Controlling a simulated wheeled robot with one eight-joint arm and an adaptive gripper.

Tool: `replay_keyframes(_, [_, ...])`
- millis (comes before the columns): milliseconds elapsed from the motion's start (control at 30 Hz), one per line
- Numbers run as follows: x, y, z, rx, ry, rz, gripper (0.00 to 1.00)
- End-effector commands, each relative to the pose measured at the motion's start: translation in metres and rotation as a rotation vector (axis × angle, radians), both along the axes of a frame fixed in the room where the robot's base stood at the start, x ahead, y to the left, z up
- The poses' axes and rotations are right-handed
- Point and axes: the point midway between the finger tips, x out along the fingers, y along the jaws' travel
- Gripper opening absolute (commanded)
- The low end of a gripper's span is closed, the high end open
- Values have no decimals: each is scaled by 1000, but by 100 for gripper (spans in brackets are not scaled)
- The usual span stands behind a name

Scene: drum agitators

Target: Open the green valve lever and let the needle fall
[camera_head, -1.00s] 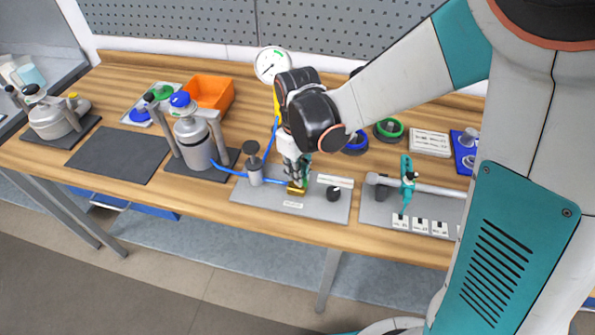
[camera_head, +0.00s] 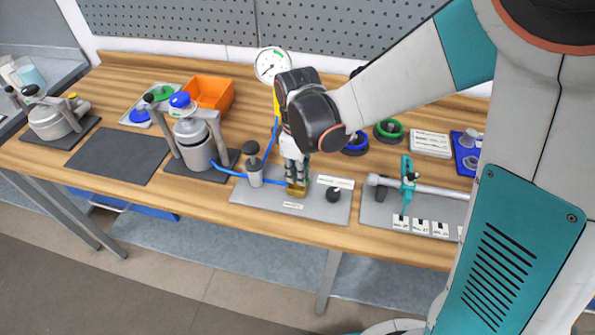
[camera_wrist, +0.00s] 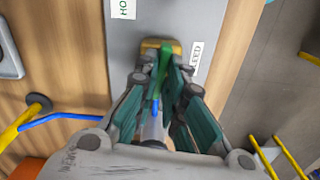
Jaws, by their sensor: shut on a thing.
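The green valve lever (camera_wrist: 165,60) sits between my gripper's fingers (camera_wrist: 160,85) in the wrist view, and they are shut on it. The lever stands over a brass valve body (camera_wrist: 150,47) on the grey plate. In the head view my gripper (camera_head: 297,178) reaches down to the brass valve (camera_head: 297,190), and its fingers largely hide the lever. A round white pressure gauge (camera_head: 273,65) stands behind my gripper. Its needle is too small to read clearly.
A dark-capped cylinder (camera_head: 254,172) with blue tubing stands left of the valve, and a black knob (camera_head: 333,194) sits to its right. A teal clamp fixture (camera_head: 408,178) is farther right. A dark mat (camera_head: 120,155) lies bare at the left.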

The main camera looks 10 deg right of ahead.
Motion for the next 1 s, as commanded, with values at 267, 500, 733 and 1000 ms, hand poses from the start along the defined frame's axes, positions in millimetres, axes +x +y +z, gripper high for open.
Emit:
replay_keyframes(267, [0, 0, 0, -1, 0, -1, 30])
replay_keyframes(500, [0, 0, 0, 0, 0, -2, 30])
replay_keyframes(733, [0, 0, 0, 0, 0, -3, 30])
replay_keyframes(1000, [0, 0, 0, 0, 0, -136, 30])
